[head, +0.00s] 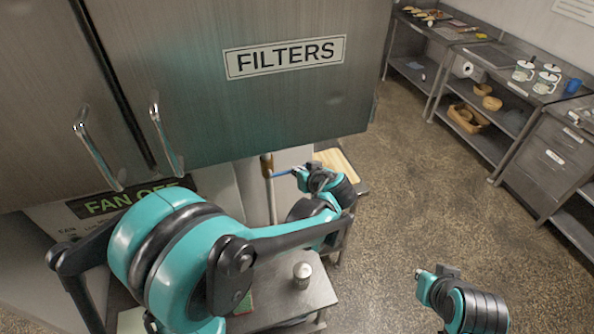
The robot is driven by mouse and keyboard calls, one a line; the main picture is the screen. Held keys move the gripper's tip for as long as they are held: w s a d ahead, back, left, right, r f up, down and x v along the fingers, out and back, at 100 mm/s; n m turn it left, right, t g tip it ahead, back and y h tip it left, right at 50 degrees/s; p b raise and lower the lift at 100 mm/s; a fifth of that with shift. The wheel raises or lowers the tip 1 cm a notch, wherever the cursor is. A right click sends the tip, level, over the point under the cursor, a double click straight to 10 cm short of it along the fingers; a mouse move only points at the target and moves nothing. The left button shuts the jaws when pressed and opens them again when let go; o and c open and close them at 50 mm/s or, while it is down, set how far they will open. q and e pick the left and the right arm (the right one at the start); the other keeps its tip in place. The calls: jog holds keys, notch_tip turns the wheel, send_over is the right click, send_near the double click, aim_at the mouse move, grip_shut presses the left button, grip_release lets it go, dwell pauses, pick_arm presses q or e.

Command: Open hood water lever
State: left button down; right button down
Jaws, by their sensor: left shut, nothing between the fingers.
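A blue lever (283,174) sticks out sideways from a pale vertical pipe (271,197) with a brass-coloured fitting at its top. The pipe stands just below the hood's lower edge. My left gripper (299,174) is at the right end of the blue lever, touching it or very close; I cannot tell which. It is shut with nothing held, and its fingers are small and partly hidden. My right arm (468,302) shows at the lower right over the floor; its gripper's fingers cannot be made out.
The steel hood doors, with a FILTERS label (285,57) and two handles (165,138), fill the upper left. A green-lit FAN OFF display (137,197) sits below. A metal shaker (302,275) stands on a steel table (318,292). Steel counters (508,92) line the right; floor between is clear.

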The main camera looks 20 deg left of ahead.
pick_arm(q)
notch_tip(320, 180, down, 9)
jog(key=s+a+m+g+y+b, duration=0.2)
jog(key=m+y+b, duration=0.5)
jog(key=b, duration=1.1)
jog(key=shift+a+m+y, duration=0.4)
jog(key=shift+a+m, duration=0.05)
jog(key=shift+m, duration=0.15)
jog(key=shift+b, duration=0.3)
